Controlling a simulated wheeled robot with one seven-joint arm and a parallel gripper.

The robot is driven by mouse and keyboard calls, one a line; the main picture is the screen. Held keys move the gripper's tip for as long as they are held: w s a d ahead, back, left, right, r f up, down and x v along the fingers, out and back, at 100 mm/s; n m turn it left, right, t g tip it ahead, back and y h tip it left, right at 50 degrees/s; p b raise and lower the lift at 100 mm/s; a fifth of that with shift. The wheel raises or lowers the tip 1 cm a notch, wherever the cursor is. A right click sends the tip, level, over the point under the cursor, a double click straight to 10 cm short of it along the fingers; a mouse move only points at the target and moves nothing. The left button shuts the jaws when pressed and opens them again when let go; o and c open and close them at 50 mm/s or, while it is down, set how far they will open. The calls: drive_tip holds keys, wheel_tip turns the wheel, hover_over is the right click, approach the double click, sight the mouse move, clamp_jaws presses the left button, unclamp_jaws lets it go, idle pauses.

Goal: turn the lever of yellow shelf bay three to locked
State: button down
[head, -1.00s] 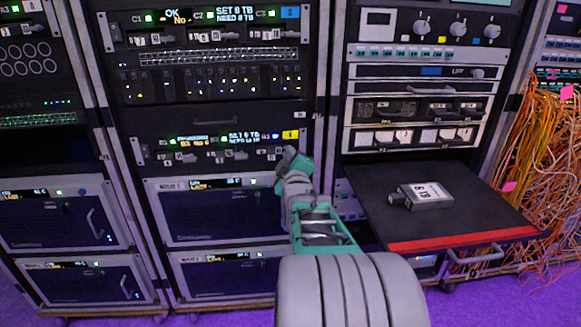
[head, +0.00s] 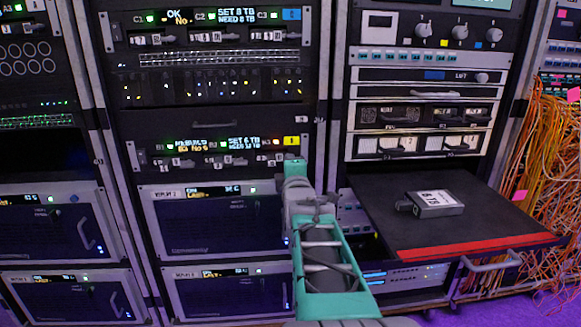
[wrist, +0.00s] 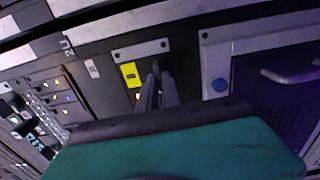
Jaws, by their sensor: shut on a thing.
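The yellow shelf (head: 140,152) is the row of bays with the yellow label (head: 295,140) at its right end; this label also shows in the wrist view (wrist: 131,75). Bay three is at the right end of the row. My gripper (head: 293,166) is at the right end of this row, just below the label, and hides the bay three lever in the head view. In the wrist view my gripper's narrow fingers (wrist: 156,82) are close together against the panel beside the yellow label, shut on the lever, which is mostly hidden between them.
A blue-labelled shelf (head: 291,14) is above. Below are drawer units with handles (head: 190,193). To the right a black pull-out shelf (head: 440,230) with a red front edge sticks out, a grey cartridge (head: 435,204) on it. Orange cables (head: 550,140) hang at far right.

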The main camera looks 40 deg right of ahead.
idle(0.3)
drive_tip(key=c, duration=1.6)
unclamp_jaws()
drive_tip(key=shift+o, duration=0.2)
drive_tip(key=shift+s, duration=0.1)
drive_tip(key=p+v, duration=0.2)
drive_tip(key=v, duration=0.5)
drive_tip(key=shift+s+a, duration=0.25)
drive_tip(key=shift+s, duration=0.05)
